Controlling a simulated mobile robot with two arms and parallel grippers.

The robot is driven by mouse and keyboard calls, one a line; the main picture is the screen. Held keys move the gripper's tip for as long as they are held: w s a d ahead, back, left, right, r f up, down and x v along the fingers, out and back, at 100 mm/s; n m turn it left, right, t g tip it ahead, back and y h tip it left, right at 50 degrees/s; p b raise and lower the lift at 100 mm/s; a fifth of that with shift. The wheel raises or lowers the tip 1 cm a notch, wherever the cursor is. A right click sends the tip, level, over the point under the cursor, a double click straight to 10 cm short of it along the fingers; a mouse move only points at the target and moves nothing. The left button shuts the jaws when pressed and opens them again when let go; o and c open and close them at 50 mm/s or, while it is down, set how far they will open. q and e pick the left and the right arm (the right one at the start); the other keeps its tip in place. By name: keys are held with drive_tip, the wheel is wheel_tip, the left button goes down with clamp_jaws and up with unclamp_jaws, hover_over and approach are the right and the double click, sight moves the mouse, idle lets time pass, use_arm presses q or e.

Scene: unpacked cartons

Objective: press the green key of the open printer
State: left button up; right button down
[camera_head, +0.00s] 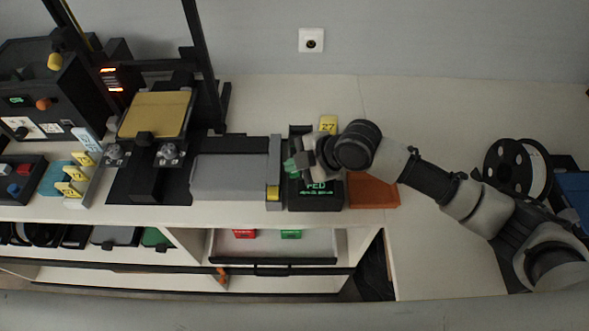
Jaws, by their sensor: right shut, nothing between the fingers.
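The open printer stands at the left with a black upright frame and a gold bed (155,114). My right gripper (297,166) reaches in from the right, over a black box (316,202) with green lettering on its front. The gripper is shut and holds nothing. A small green patch (290,168) shows right at its fingertips; I cannot tell whether it is a key or part of the gripper, or whether they touch. No clear green key shows on the printer's frame. My left gripper is not in view.
A grey box (228,177) stands between printer and black box. An orange tray (374,192) lies right of the black box. A filament spool (517,169) stands at far right. The back right of the bench is clear.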

sight(295, 174)
drive_tip(key=shift+f+b, duration=0.35)
drive_tip(key=shift+f, duration=0.2)
idle(0.4)
drive_tip(key=shift+r, duration=0.15)
drive_tip(key=shift+r+p, duration=0.85)
wheel_tip(295, 174, up, 5)
drive_tip(key=p, duration=0.4)
idle(0.4)
idle(0.5)
